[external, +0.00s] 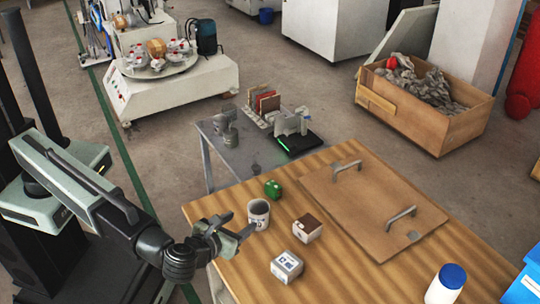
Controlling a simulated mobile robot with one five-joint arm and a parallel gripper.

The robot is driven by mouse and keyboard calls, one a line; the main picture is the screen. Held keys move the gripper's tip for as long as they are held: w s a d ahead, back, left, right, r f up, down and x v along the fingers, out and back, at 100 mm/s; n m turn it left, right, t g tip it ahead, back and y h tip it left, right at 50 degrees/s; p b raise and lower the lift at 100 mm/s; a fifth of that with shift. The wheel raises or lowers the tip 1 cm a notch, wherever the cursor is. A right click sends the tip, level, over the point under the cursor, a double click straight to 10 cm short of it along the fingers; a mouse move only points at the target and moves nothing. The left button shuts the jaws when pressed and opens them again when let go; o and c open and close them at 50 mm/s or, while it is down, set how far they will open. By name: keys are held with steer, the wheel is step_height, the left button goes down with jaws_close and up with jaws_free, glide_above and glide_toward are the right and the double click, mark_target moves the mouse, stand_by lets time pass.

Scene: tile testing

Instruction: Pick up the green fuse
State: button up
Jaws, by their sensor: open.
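A white mug (259,213) with dark marks stands just in front of the fuse. My gripper (242,228) reaches in from the left over the table's left edge. Its fingers are apart and nothing shows between them. The fingertips are close to the mug's left and front side, and I cannot tell whether they touch it. The fuse is beyond the mug from my gripper, apart from the fingers.
A white box with a brown top (307,229) and a white labelled box (286,267) are right of my gripper. A wooden board with two handles (370,205) covers the table's middle. A white bottle with a blue cap (446,285) stands front right. A grey side table (225,160) stands behind.

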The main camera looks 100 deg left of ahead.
mark_target(280, 196)
steer(key=s+a+n+g+h+p, duration=0.2)
steer(key=s+a+n+h+p, duration=0.35)
steer(key=n+h+p, duration=0.6)
steer(key=w+a+n+t+h+b, duration=0.1)
steer(key=a+t+h+b, duration=0.1)
steer(key=a+h+b, duration=0.1)
steer(key=w+a+f+n+t+h+b, duration=0.1)
steer(key=a+t+h+b, duration=0.1)
steer(key=a, duration=0.2)
steer(key=w+a+f+n+t+h+b, duration=0.1)
steer(key=w+a+t+h+b, duration=0.1)
steer(key=a+h+b, duration=0.1)
steer(key=shift+a+t+h+b, duration=0.3)
steer(key=shift+a+h+b, duration=0.05)
steer(key=shift+a, duration=0.25)
steer(key=a+f+t+b, duration=0.1)
steer(key=a+b, duration=0.1)
steer(key=a, duration=0.1)
steer(key=a+f+t+b, duration=0.1)
steer(key=a+b, duration=0.2)
steer(key=a+f+t+b, duration=0.1)
steer(key=a+b, duration=0.2)
steer(key=shift+s+a+f+t, duration=0.1)
steer(key=shift+s+a+t, duration=0.2)
steer(key=shift+a+r, duration=0.3)
steer(key=b+x, duration=0.3)
steer(key=x, duration=0.5)
steer(key=shift+a+f, duration=0.15)
steer(key=shift+a, duration=0.05)
